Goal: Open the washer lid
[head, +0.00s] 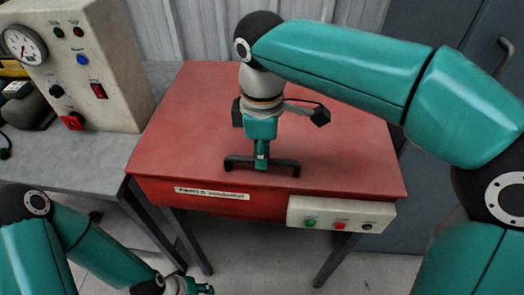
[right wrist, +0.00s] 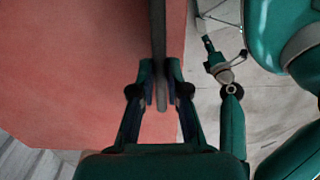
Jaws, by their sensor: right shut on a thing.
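The red parts washer (head: 165,190) stands in the middle of the head view, with its red lid (head: 190,110) lying flat and closed on top. A dark bar handle (head: 285,163) sits near the lid's front edge. My right gripper (head: 261,162) comes down from above and is shut on the middle of this handle. In the right wrist view the dark bar (right wrist: 159,50) runs between the two fingertips (right wrist: 160,85). My left gripper (head: 203,289) is low at the bottom edge, below the washer and away from it; its fingers are too small to read.
A control box (head: 340,214) with green, red and black buttons is on the washer's front right. A grey bench (head: 60,160) at left carries a beige panel (head: 95,80) with a gauge and switches. A corrugated wall and a grey cabinet (head: 405,30) stand behind.

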